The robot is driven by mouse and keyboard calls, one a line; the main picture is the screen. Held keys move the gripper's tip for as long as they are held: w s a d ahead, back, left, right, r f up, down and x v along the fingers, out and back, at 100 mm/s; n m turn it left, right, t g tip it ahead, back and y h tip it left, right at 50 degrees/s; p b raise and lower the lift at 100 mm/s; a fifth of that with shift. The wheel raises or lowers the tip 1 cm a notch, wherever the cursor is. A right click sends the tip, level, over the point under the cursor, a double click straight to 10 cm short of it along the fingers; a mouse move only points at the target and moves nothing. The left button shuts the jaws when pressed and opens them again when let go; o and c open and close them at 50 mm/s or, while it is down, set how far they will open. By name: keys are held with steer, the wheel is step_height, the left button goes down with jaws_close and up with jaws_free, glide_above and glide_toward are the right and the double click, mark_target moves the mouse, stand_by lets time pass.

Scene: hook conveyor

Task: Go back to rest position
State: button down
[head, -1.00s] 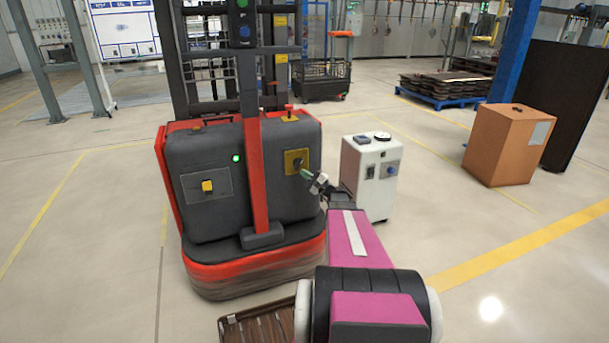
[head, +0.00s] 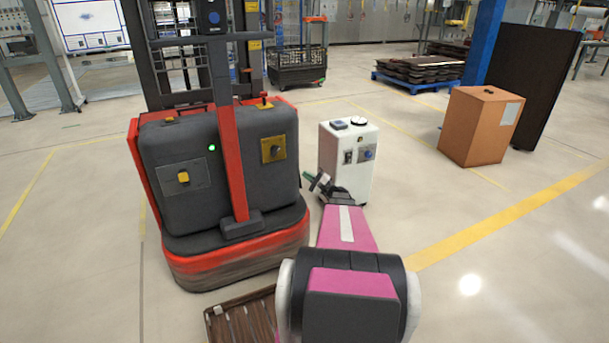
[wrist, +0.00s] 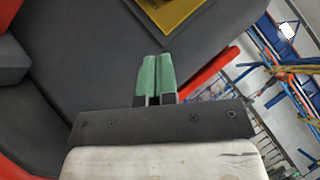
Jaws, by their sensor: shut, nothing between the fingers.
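My gripper (head: 309,178) is small in the head view, at the end of my pink and black arm, between the forklift and the white cabinet. In the wrist view its green fingertips (wrist: 156,76) lie side by side, shut, with nothing between them. The red and dark grey forklift (head: 220,170) stands at the left, with a lit green lamp on its panel. Its yellow plate (head: 273,149) is to the upper left of my gripper, apart from it. The yellow plate also shows at the top of the wrist view (wrist: 180,12).
A white cabinet (head: 346,160) stands just behind my gripper. A cardboard box (head: 480,125) and a dark panel (head: 535,85) stand at the right. A brown slatted pallet (head: 240,318) lies at the bottom. Floor at the right front is clear.

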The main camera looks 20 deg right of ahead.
stand_by(0.3)
steer(key=s+a+f+n+g+h, duration=0.15)
steer(key=a+g, duration=0.25)
steer(key=a, duration=0.4)
steer(key=s+a+f+n+g, duration=0.1)
steer(key=s+a+n+g, duration=0.25)
steer(key=a, duration=0.35)
steer(key=s+a+f+n+g, duration=0.1)
steer(key=s+a+n+g, duration=0.1)
steer(key=a+g, duration=0.45)
steer(key=s+a+n+g+h, duration=0.1)
steer(key=s+a+n+h, duration=0.3)
steer(key=s+h, duration=0.2)
steer(key=s+a+n+g+h, duration=0.2)
steer(key=s+a+n+h, duration=0.1)
steer(key=s+h, duration=0.4)
steer(key=shift+s+a+r+n, duration=0.4)
steer(key=shift+s+n, duration=0.1)
